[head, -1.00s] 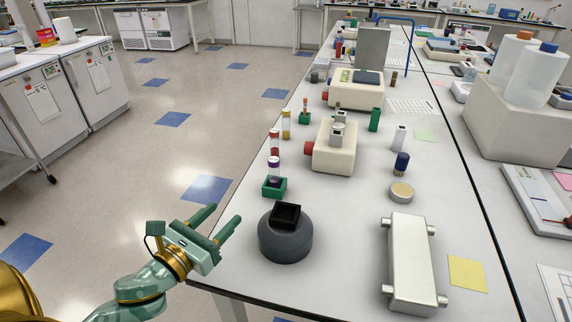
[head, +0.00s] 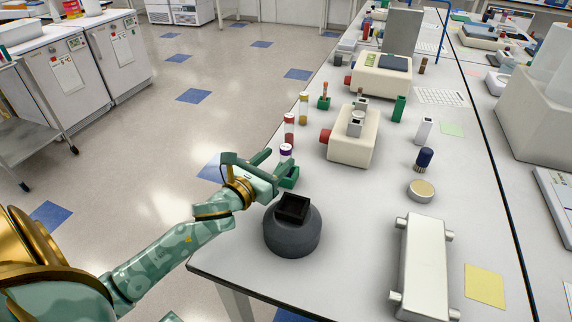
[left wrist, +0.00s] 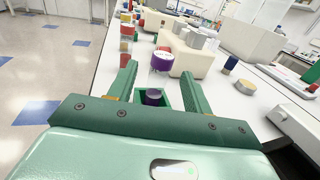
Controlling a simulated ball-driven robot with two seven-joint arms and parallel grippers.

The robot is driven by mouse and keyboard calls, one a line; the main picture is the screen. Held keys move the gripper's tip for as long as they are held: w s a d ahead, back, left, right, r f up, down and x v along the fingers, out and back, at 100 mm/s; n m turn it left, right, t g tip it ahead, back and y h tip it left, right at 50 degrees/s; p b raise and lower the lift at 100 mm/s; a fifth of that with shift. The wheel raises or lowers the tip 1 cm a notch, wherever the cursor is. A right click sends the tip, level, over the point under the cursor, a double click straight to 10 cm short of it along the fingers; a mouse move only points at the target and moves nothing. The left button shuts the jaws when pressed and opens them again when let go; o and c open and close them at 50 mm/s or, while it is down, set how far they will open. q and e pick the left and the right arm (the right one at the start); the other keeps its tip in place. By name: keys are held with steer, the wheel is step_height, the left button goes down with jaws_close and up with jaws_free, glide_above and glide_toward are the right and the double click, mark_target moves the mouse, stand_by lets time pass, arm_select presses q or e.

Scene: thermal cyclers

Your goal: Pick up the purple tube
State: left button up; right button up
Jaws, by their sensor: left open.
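The purple tube has a purple cap (head: 286,149) with a white top and stands upright in a small green holder (head: 290,182) near the bench's left edge. In the left wrist view the purple cap (left wrist: 162,61) shows just past the fingertips, with the tube's dark lower part between the fingers. My left gripper (head: 277,160) is open, its two fingers pointing at the tube. The left wrist view shows the open fingers (left wrist: 158,78) on either side of the holder, with no grip on the tube. My right gripper is not in view.
A dark grey round device (head: 292,232) with a black square top stands close to the left gripper. Red-capped (head: 289,130) and yellow (head: 303,107) tubes stand behind the purple one. A cream device (head: 353,145) is behind right. A silver block (head: 424,268) lies at front right.

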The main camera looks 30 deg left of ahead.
mark_target(287, 148)
arm_select(q)
steer(key=w, duration=0.4)
steer(key=shift+w+d+f+b, duration=0.1)
steer(key=shift+w+d+b, duration=0.05)
steer(key=shift+w+b, duration=0.2)
steer(key=shift+s, duration=0.15)
steer(key=c, duration=0.9)
steer(key=shift+o, duration=0.2)
step_height(287, 148, up, 4)
steer(key=shift+d+r+p, duration=0.15)
steer(key=shift+p, duration=0.95)
steer(key=s+d+r+p, duration=0.5)
steer(key=d+r, duration=0.3)
steer(key=d, duration=0.4)
steer(key=shift+s+d+r, duration=0.15)
steer(key=shift+s+r, duration=0.25)
steer(key=shift+s, duration=0.1)
